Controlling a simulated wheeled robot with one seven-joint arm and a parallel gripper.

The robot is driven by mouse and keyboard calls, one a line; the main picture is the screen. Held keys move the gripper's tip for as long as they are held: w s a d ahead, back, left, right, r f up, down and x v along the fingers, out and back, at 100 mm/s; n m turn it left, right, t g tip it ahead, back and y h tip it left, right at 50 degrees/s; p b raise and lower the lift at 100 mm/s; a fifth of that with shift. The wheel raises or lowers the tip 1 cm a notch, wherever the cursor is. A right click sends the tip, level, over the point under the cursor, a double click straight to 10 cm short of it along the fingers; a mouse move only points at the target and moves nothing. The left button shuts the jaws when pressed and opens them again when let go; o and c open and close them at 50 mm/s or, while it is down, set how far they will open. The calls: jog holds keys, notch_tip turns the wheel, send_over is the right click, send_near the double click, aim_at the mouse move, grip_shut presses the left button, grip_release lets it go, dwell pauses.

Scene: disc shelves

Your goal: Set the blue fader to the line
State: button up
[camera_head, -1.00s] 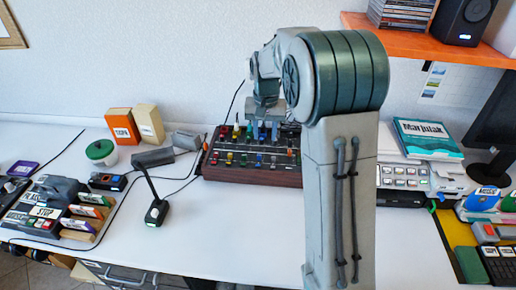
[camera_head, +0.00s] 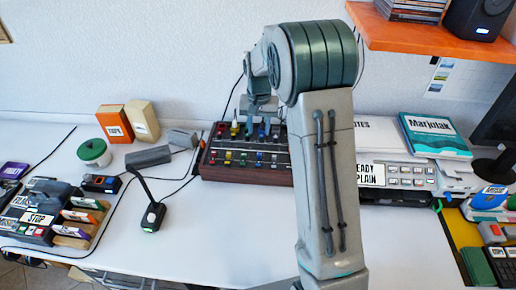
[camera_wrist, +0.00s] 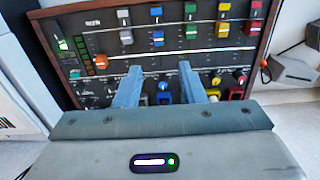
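The mixer console (camera_head: 246,176) lies on the white desk with rows of coloured caps. In the wrist view, two blue caps show in one column at the top; the blue fader cap (camera_wrist: 158,39) sits closer to my gripper, between a grey cap and a green cap. A pale line (camera_wrist: 205,51) crosses the panel just on the gripper's side of it. In the head view my gripper (camera_head: 262,112) hangs above the console's back part.
Several coloured knobs stand near my fingers, including a blue knob (camera_wrist: 163,96) and a red knob (camera_wrist: 236,94). A desk microphone (camera_head: 152,214) stands front left. An orange shelf (camera_head: 430,38) hangs at upper right. The desk in front of the console is clear.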

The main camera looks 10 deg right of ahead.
aim_at(260, 149)
notch_tip(260, 149, down, 10)
jog(key=shift+d+f+p, duration=0.1)
jog(key=shift+f+p, duration=0.1)
jog(key=shift+p, duration=0.1)
grip_shut()
jog(key=shift+w, duration=0.1)
